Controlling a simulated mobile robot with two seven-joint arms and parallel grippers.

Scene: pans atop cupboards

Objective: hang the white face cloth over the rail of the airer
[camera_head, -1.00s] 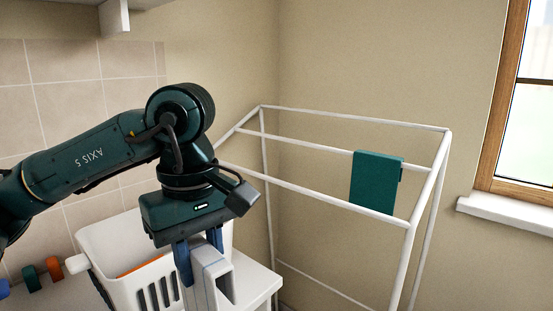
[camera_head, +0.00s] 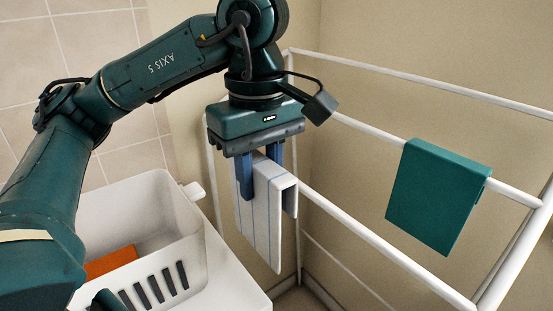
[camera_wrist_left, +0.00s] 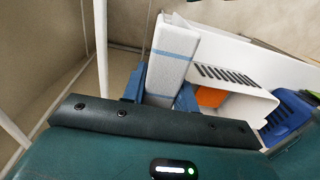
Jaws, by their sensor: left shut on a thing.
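The white face cloth (camera_head: 262,208) has thin blue stripes and hangs folded from my left gripper (camera_head: 262,170). The gripper is shut on its upper edge, with blue fingers on either side. The cloth also shows in the left wrist view (camera_wrist_left: 172,62) between the fingertips (camera_wrist_left: 160,92). The white airer (camera_head: 375,237) stands to the right, with several thin rails. The cloth is held beside the airer's left end, close to its near rail in the picture; I cannot tell whether they touch. My right gripper is not in view.
A teal cloth (camera_head: 437,195) hangs over the airer's middle rail at the right. A white basket (camera_head: 150,225) with an orange item (camera_head: 110,262) inside stands on a white surface (camera_head: 232,285) at the lower left. The rail left of the teal cloth is bare.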

